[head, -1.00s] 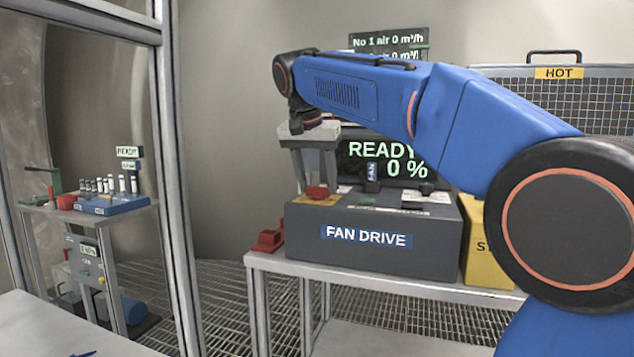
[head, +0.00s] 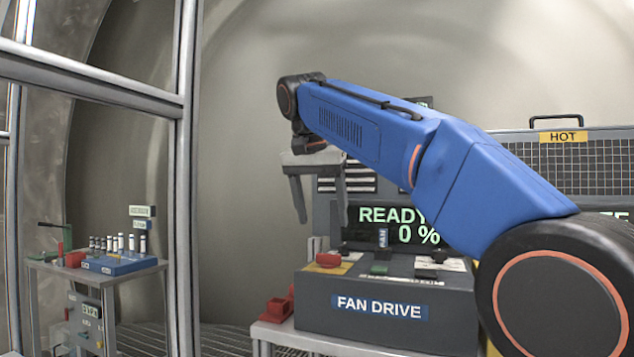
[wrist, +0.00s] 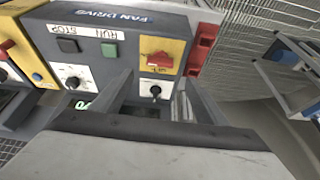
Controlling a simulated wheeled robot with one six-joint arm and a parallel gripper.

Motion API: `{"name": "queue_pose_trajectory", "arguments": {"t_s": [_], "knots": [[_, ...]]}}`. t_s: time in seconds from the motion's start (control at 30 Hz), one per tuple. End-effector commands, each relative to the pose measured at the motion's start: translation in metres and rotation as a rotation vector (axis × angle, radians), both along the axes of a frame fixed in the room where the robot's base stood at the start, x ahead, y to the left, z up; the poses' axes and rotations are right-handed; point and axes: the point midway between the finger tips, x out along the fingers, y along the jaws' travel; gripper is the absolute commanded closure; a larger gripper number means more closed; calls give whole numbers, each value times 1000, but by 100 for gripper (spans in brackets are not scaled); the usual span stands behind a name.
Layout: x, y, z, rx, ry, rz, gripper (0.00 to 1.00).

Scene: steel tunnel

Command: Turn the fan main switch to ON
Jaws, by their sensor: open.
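The FAN DRIVE box (head: 385,325) is dark grey and stands on a bench in the head view. A red part (head: 328,260) sits on a yellow plate at its top left corner. In the wrist view the box is upside down, and the red part (wrist: 159,60) lies on its yellow plate with a small label I cannot read surely. A small black knob on a pale plate (wrist: 155,90) is beside it. My gripper (head: 322,223) is open and empty above the red part, with a visible gap. In the wrist view its fingers flank the knob. No switch position is readable.
A display (head: 400,227) reading READY 0 % stands behind the box. A green button (wrist: 108,49) and a black button (wrist: 67,45) are labelled RUN and STOP. A red holder (head: 277,308) is left of the box. A metal frame post (head: 184,180) stands at left.

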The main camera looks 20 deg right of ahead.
Motion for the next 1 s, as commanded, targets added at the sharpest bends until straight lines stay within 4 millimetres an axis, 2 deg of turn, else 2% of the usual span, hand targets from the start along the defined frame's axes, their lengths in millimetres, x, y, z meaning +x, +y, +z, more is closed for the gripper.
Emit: {"name": "queue_pose_trajectory", "arguments": {"t_s": [0.2,0.4,0.6,1.0], "knots": [[-11,10,38,0,-3,1,33],[-19,15,60,0,-1,0,33],[-23,18,70,-1,1,1,33],[-24,17,71,-1,1,0,33]]}}
